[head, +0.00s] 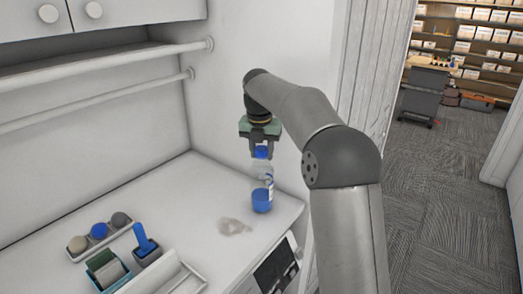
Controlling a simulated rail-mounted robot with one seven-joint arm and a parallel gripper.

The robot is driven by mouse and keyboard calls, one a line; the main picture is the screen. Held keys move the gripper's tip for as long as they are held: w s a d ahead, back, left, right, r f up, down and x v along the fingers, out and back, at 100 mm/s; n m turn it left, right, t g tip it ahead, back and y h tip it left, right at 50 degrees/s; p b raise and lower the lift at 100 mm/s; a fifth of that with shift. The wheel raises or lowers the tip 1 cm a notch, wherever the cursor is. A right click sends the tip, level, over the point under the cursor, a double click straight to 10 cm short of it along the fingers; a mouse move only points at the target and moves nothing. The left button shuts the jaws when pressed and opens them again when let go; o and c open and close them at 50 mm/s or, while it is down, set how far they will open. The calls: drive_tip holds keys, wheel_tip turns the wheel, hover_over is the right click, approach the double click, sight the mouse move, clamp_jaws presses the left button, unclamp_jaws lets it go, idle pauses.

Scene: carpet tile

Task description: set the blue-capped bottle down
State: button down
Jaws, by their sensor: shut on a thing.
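The blue-capped bottle (262,179) is clear with a white label and blue at its bottom. It is upright near the back right of the white counter (203,187). My gripper (261,150) is above it, pointing down, and is shut on the bottle at its blue cap. I cannot tell whether the bottle's base touches the counter or hangs just above it. My arm passes to the right of the bottle.
A tray of three round items (99,231), a container with a blue brush-like item (145,244) and a box of sponges (107,268) stand front left. Rails (100,101) run along the left wall.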

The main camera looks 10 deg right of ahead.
drive_tip(key=shift+f, duration=0.4)
drive_tip(key=c, duration=0.9)
unclamp_jaws()
